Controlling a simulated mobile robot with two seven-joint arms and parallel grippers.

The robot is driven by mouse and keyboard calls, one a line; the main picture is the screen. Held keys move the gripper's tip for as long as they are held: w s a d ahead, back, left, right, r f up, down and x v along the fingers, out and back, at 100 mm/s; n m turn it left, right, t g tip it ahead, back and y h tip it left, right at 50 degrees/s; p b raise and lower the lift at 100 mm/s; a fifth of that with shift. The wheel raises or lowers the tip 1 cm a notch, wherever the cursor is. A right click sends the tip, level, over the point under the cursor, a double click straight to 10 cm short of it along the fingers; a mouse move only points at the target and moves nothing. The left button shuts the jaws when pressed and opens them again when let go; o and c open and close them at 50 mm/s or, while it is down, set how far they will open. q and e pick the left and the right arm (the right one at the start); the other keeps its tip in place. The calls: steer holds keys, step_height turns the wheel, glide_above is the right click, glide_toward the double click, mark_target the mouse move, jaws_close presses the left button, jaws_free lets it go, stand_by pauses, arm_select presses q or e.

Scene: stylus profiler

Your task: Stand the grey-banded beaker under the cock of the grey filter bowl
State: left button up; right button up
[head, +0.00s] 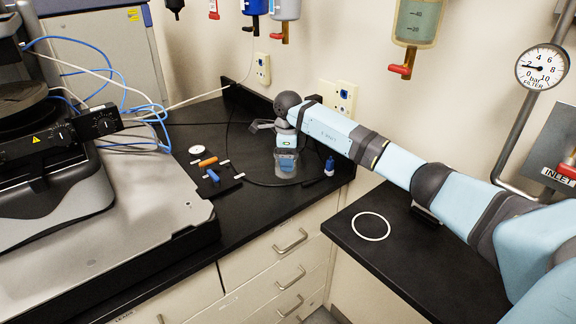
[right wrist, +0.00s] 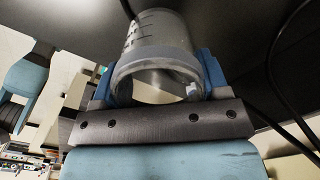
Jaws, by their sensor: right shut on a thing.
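The grey filter bowl (head: 287,9) hangs on the back wall at the top of the head view. Its cock (head: 284,31) points down from it. My right gripper (head: 286,153) is shut on the clear beaker (head: 287,168), which is upright over the back counter, below and roughly in line with that cock in the picture. I cannot tell whether its base touches the counter. In the right wrist view the beaker (right wrist: 155,42) sits between the blue fingers, with a grey band near its rim and dark graduation marks. My left gripper is out of view.
A blue bowl (head: 255,7) hangs left of the grey one, and a larger yellowish bowl (head: 418,22) hangs right. A blue-capped bottle (head: 329,167) and cables lie near the beaker. Small tools (head: 209,170) lie to the left. A white ring (head: 370,226) marks the right counter.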

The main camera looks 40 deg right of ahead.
steer(key=shift+f, duration=1.35)
steer(key=shift+f, duration=0.15)
steer(key=o, duration=1.3)
steer(key=shift+r, duration=6.15)
